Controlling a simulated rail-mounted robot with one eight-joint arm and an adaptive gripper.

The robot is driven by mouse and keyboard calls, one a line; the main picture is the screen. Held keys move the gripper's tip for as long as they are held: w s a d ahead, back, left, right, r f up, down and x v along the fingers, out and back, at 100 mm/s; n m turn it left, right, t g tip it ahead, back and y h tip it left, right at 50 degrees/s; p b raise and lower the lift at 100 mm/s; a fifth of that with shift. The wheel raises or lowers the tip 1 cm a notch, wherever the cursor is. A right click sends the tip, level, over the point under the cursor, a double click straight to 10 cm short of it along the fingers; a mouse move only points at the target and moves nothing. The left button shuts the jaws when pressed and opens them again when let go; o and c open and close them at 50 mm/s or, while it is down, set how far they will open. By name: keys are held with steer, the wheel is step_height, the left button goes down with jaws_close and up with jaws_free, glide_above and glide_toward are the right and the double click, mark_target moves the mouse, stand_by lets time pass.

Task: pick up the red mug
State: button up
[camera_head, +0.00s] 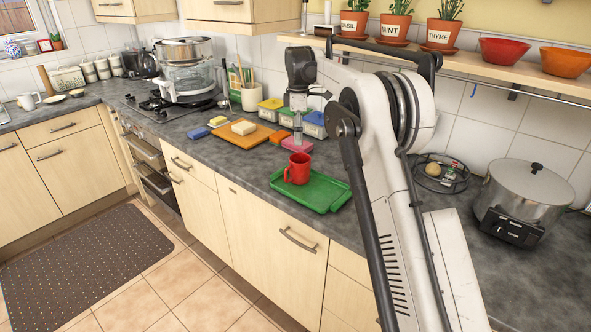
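The red mug (298,169) stands upright on the green tray (322,194), near the tray's left end on the grey counter. Its handle points to the left in the picture. My arm reaches in from the lower right, and its wrist hangs above and behind the mug. My gripper (297,142) points down behind the mug, close to its rim in the picture. Its fingers are small and hard to make out, so I cannot tell whether they are open or whether they touch anything.
A wooden board (243,134) with a pale block lies left of the mug. Colourful lidded containers (271,110) stand along the wall. A steel pot (525,192) and a wire basket (441,173) stand to the right. Potted herbs and bowls (504,50) sit on the shelf above.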

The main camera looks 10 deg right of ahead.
mark_target(299, 164)
steer(key=f, duration=0.6)
steer(key=f+p, duration=0.1)
steer(key=f, duration=0.5)
steer(key=shift+s+d+f, duration=0.15)
steer(key=shift+s+f, duration=0.05)
steer(key=shift+f, duration=0.1)
steer(key=c, duration=1.5)
